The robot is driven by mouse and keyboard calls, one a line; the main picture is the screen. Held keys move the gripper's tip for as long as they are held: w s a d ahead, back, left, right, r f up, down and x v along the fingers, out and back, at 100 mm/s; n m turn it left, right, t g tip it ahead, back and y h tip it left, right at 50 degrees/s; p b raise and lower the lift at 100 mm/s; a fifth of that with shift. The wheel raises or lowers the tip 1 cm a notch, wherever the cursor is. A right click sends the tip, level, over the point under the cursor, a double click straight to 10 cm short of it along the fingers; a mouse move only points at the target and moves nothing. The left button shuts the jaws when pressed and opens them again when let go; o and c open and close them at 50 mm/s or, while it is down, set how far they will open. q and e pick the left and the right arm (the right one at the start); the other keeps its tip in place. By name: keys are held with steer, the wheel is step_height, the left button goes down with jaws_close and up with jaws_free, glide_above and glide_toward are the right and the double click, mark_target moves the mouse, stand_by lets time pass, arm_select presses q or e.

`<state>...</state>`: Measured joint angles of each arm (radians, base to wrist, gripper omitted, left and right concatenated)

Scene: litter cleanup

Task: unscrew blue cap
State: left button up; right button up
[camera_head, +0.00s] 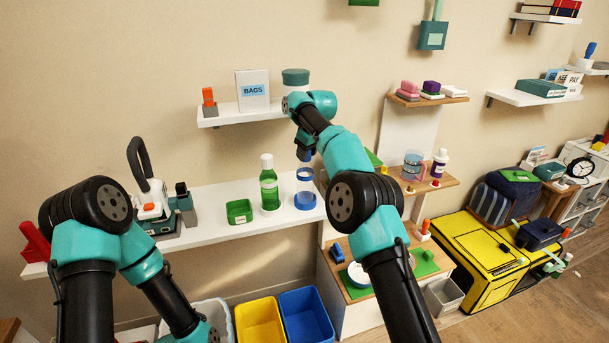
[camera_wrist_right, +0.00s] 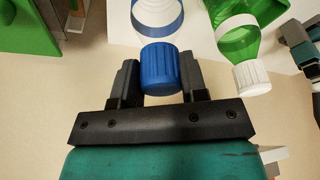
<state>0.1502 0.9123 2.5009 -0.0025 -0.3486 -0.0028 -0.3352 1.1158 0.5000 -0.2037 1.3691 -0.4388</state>
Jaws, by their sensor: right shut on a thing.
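The blue cap (camera_wrist_right: 160,69) is ribbed and sits between the two dark fingers of my right gripper (camera_wrist_right: 160,74), which is shut on it. In the head view, the cap (camera_head: 305,156) shows partly under my right arm, just above the clear bottle (camera_head: 305,189) with blue bands. That bottle stands upright on the white shelf, and it also shows beyond the cap in the wrist view (camera_wrist_right: 157,16). I cannot tell whether the cap touches the bottle's neck. My left arm is at the lower left of the head view; its gripper is not visible.
A small shelf (camera_head: 235,117) with a BAGS box (camera_head: 253,90) is above. Yellow (camera_head: 259,322) and blue (camera_head: 306,315) bins stand below.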

steer(key=shift+r, duration=0.85)
stand_by(0.7)
stand_by(0.4)
